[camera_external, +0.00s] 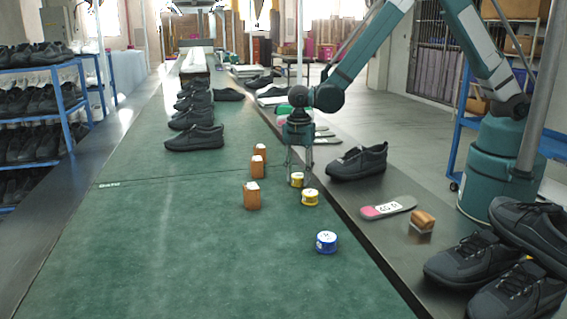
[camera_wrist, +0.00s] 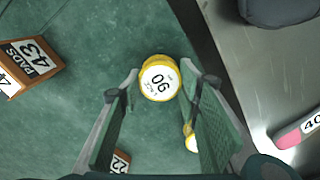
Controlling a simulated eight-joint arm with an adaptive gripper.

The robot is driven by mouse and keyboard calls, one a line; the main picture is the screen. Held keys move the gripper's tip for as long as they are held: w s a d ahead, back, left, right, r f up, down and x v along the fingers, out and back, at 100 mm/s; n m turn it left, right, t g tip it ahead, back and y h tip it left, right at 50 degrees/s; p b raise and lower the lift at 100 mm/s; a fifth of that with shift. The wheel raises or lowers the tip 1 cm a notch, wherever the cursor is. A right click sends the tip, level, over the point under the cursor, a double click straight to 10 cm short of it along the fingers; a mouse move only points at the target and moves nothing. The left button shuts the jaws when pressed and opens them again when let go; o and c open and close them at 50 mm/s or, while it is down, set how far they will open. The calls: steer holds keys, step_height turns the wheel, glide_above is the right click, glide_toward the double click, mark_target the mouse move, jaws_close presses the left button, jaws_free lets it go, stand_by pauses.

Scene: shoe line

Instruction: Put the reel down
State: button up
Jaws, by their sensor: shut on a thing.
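In the wrist view a yellow reel (camera_wrist: 160,78) with a white top marked 90 sits between the fingertips of my gripper (camera_wrist: 163,82). In the external view my gripper (camera_external: 298,174) points down over the green belt, shut on this yellow reel (camera_external: 297,181). The reel looks upright and at or just above the belt; I cannot tell if it touches. A second yellow reel (camera_external: 310,198) stands close by, partly hidden by a finger in the wrist view (camera_wrist: 191,140). A blue reel (camera_external: 326,242) stands nearer the camera.
Several orange-brown boxes (camera_external: 252,196) stand on the green belt (camera_external: 170,260) left of my gripper. Dark shoes (camera_external: 195,138) line the belt farther back. A shoe (camera_external: 357,163) and a pink-grey insole (camera_external: 388,207) lie on the dark side ledge. The belt's front left is clear.

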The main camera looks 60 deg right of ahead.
mark_target(298, 175)
steer(key=o, duration=0.9)
steer(key=shift+f, duration=0.1)
step_height(298, 175, up, 12)
steer(key=shift+r+p, duration=0.2)
steer(key=shift+p, duration=0.65)
stand_by(0.4)
